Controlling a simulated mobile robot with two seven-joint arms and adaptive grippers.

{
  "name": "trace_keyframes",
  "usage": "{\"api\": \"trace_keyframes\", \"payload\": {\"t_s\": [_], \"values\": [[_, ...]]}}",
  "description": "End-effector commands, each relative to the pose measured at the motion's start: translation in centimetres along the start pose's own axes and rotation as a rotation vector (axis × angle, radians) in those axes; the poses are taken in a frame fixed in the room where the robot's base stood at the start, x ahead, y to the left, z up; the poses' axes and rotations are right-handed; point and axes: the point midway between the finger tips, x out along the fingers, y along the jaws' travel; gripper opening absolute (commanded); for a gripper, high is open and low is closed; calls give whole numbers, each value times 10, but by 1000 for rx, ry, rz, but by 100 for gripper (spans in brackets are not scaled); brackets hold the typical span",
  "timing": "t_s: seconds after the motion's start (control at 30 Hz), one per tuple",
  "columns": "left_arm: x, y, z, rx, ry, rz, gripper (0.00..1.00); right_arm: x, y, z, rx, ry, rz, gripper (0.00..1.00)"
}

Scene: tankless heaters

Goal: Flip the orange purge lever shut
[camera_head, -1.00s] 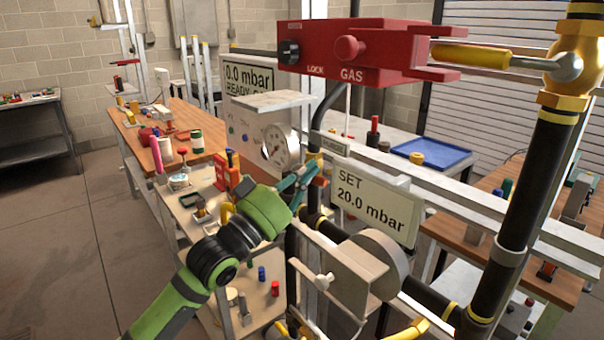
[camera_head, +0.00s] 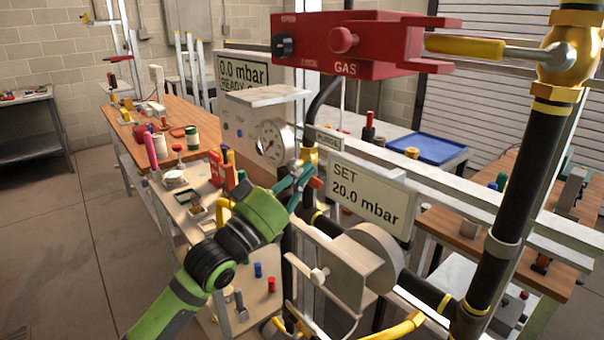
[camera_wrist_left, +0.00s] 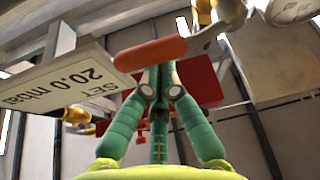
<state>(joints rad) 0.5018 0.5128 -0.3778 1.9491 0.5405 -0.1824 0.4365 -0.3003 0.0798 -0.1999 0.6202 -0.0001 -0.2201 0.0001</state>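The orange purge lever (camera_head: 316,183) sits on the pipework just below the small PURGE label (camera_head: 329,143) and left of the SET 20.0 mbar sign (camera_head: 366,200). In the left wrist view the lever (camera_wrist_left: 150,53) shows as a rounded orange handle on a metal stem. My left gripper (camera_head: 303,174) is at the lever's left side. Its teal fingers are drawn together in the wrist view (camera_wrist_left: 160,72), and the lever crosses in front of their tips. Nothing shows held between them. Whether they touch the lever is unclear. My right gripper is not in view.
A round gauge (camera_head: 270,140) stands just left of the lever. A red GAS box (camera_head: 345,45) hangs above, beside a yellow-handled valve (camera_head: 465,46). A beige regulator body (camera_head: 350,262) is below. Black pipe (camera_head: 490,220) runs at right.

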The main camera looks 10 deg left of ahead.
Motion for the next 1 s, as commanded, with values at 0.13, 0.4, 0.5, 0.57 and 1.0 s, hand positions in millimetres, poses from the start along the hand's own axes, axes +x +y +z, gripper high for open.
{"api": "trace_keyframes", "payload": {"t_s": [0.13, 0.4, 0.5, 0.57, 1.0], "values": [[4, 1, -6, -1, -2, -1, 0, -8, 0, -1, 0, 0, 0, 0], [22, 5, -36, 2, -2, -6, 0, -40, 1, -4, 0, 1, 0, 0], [-12, 0, -25, 3, -4, -6, 0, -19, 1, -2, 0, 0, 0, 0], [-26, -1, -26, 4, -4, -6, 0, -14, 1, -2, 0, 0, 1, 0], [-76, -4, -32, 2, 1, -5, 0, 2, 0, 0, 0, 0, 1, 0]]}}
